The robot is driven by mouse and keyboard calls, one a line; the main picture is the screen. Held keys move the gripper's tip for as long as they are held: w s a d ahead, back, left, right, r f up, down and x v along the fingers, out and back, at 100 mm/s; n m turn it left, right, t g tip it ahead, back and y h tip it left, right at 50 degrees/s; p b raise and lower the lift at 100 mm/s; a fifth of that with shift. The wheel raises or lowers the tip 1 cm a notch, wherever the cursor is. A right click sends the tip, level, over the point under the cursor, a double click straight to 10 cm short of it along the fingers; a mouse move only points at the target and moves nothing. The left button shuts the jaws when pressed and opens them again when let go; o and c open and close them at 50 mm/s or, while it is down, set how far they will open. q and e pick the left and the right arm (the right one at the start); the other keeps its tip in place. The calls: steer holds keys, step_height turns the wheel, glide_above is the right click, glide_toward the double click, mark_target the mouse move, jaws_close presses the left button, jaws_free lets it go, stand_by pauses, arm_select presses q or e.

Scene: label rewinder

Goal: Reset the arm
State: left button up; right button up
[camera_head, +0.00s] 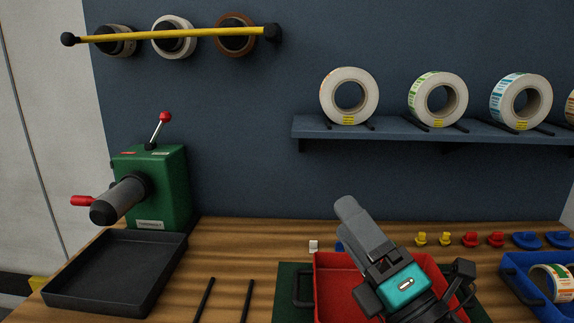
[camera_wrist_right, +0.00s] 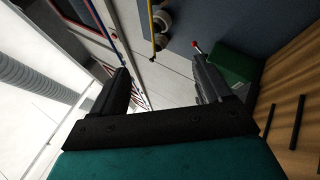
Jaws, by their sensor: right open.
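My right gripper (camera_head: 350,208) is raised over a red bin (camera_head: 340,290) in the head view and hides part of it. In the right wrist view (camera_wrist_right: 160,72) its two dark fingers are spread apart with nothing between them. My left gripper is not in view. The green rewinder (camera_head: 170,188) stands on the bench at left, well away from the gripper. It has a grey spindle (camera_head: 126,198), a red handle (camera_head: 82,201) and a red-knobbed lever (camera_head: 160,128) on top. The spindle looks empty. The rewinder also shows in the right wrist view (camera_wrist_right: 232,68).
Several label rolls (camera_head: 350,96) stand on a wall shelf (camera_head: 310,130). A yellow bar (camera_head: 205,33) crosses more rolls at upper left. A black tray (camera_head: 80,300) lies front left. A blue bin (camera_head: 515,290) with a label roll (camera_head: 555,284) is at right. Small coloured pieces (camera_head: 470,239) line the back.

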steer(key=s+d+f+m+g+h, duration=0.1)
steer(key=d+f+m+g+h, duration=0.2)
steer(key=d+f+m+h, duration=0.45)
steer(key=s+d+f+m+g+h, duration=0.25)
steer(key=f+m+h, duration=0.25)
steer(key=f+m, duration=0.6)
steer(key=s+d+f+m+g, duration=0.2)
steer(key=s+f+m+g, duration=0.85)
steer(key=s, duration=0.65)
steer(key=w+a+f+n+t+y, duration=0.2)
steer(key=w+a+f+t, duration=0.1)
steer(key=w+f+t, duration=0.4)
steer(key=shift+w+f, duration=0.4)
steer(key=shift+f, duration=1.5)
steer(key=shift+y, duration=0.25)
steer(key=shift+c, duration=0.2)
